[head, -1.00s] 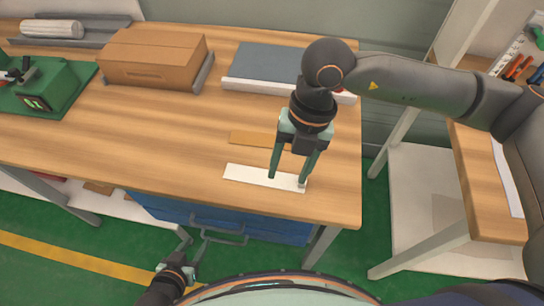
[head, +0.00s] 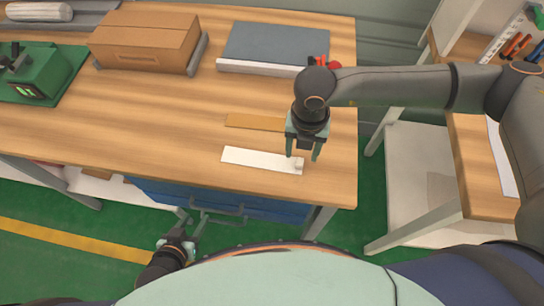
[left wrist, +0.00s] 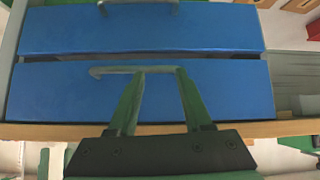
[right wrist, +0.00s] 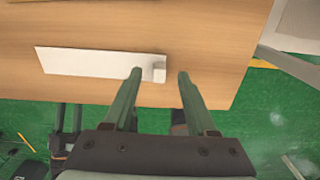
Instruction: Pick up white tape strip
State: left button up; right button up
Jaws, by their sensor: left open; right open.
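The white tape strip (head: 258,160) lies flat near the front edge of the wooden table, with a small raised white end (head: 299,163) on its right. In the right wrist view the strip (right wrist: 90,62) runs left of the fingers, its raised end by the left finger. My right gripper (head: 302,157) is open and empty above the strip's right end; I cannot tell whether a finger touches it. My left gripper (head: 193,226) is open and empty below the table edge, in front of the blue drawers; the left wrist view shows its fingers (left wrist: 158,72) before a drawer handle.
An orange-brown strip (head: 254,122) lies just behind the white one. A cardboard box (head: 145,42), a grey-blue mattress-like block (head: 275,42) and a green device (head: 35,75) stand farther back. Blue drawers (head: 225,200) sit under the table. The table's left middle is clear.

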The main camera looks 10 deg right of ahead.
notch_tip(320, 180, down, 2)
grip_shut()
dwell(0.6)
